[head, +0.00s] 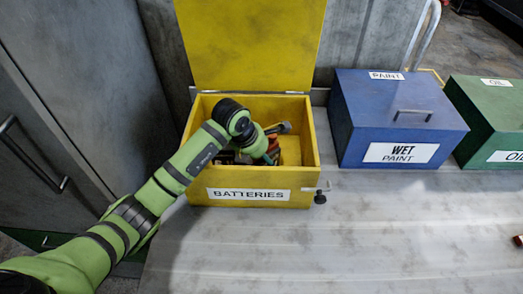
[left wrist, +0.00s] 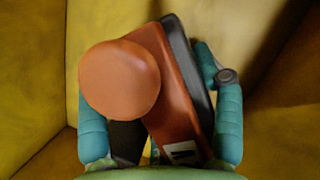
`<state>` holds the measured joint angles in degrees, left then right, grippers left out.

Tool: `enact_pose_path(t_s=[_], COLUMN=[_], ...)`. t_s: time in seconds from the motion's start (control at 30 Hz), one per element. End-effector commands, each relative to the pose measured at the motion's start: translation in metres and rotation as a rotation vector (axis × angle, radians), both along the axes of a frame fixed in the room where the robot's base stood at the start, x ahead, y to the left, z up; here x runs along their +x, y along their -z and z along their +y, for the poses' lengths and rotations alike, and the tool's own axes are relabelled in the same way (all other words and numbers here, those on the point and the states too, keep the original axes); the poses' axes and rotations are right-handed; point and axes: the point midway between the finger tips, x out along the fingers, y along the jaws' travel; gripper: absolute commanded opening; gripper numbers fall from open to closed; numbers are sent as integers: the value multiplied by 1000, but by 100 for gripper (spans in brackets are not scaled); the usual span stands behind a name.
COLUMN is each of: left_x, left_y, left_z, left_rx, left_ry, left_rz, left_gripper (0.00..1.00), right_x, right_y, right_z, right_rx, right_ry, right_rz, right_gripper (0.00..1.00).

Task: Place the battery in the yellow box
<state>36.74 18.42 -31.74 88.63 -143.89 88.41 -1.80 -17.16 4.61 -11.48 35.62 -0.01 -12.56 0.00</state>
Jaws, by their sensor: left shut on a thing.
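The yellow box (head: 305,199), labelled BATTERIES, stands open with its lid (head: 250,45) raised at the back. My left arm reaches down into it from the left. My left gripper (left wrist: 160,120) is shut on an orange-and-black battery (left wrist: 170,85), held between its teal fingers. The battery's rounded orange end faces the camera. Yellow walls surround it in the left wrist view. In the head view the battery (head: 273,146) shows as a small orange patch inside the box, mostly hidden by my arm. Whether it touches the box floor cannot be told. My right gripper is not in view.
A blue WET PAINT box (head: 400,115) and a green OIL box (head: 495,120) stand shut to the right on the grey counter (head: 400,230). A small red item (head: 518,240) lies at the right edge. The counter's front is mostly clear.

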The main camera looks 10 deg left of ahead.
Motion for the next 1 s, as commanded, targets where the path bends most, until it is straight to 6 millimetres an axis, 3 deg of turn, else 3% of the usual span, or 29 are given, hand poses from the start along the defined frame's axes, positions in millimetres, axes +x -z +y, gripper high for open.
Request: enact_pose_path(t_s=[0.27, 0.3, 0.33, 0.77, 1.0], left_x=[2, 0, 0, 0, -11], left_y=[-1, 1, 1, -3, -37], left_z=[-1, 0, 0, 0, 9], left_rx=[-4, -1, -1, -1, 1], left_ry=[0, 0, 0, 0, 1], left_rz=[-8, 0, 0, 0, -8], left_gripper=[7, 78, 90, 90, 90], right_x=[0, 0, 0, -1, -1], right_y=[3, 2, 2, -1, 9], right_z=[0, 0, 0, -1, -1], right_rx=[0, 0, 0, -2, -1], right_ry=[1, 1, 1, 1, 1], right_rz=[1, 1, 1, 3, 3], right_gripper=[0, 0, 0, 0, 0])
